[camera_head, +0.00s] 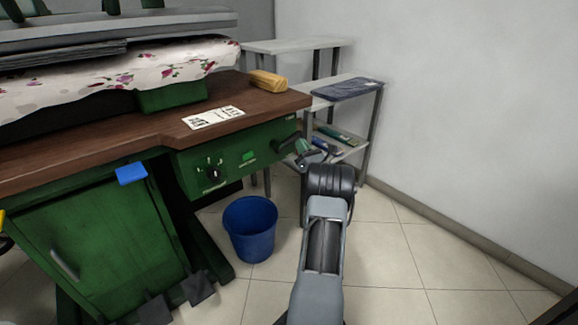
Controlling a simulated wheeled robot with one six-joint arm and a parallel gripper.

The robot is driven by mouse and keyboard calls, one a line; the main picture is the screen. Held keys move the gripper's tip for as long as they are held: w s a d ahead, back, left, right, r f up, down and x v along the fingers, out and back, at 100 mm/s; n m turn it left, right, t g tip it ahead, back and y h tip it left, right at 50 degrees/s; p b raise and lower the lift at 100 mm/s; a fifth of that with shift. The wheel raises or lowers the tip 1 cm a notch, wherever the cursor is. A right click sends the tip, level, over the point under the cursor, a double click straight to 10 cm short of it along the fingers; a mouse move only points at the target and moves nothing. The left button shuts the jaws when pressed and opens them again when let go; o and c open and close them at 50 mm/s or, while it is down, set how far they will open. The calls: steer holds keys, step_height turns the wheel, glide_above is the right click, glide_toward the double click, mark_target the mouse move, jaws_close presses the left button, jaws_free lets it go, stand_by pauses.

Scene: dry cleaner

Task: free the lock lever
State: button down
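The green pressing machine has a front panel (230,158) under its brown wooden top. A dark, lever-like part (287,145) shows at the right end of this panel; it may be the lock lever, but it is small and crowded by my arm. My gripper (303,152) is at the far end of my arm, close to this right end of the panel. Its fingers are too small and overlapped to show whether they are open or shut, or whether they touch the lever. A dark round knob (214,173) and a green button (247,156) sit further left on the panel.
A blue bucket (250,228) stands on the floor below the panel. Dark foot pedals (198,287) are at lower left. A printed card (213,117) and a yellow block (267,80) lie on the wooden top. A shelf rack (375,130) stands behind my gripper. Floor at right is clear.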

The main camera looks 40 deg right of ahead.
mark_target(301, 133)
steer(key=shift+a+r, duration=0.15)
steer(key=shift+r, duration=2.05)
steer(key=shift+s+d+f, duration=0.15)
steer(key=shift+d+f, duration=0.1)
steer(key=shift+f, duration=0.15)
steer(key=s+d+f+p, duration=0.2)
steer(key=s+d+f, duration=0.2)
steer(key=s, duration=0.5)
steer(key=shift+s+d+f, duration=0.2)
steer(key=shift+d+f, duration=0.15)
steer(key=shift+f, duration=1.05)
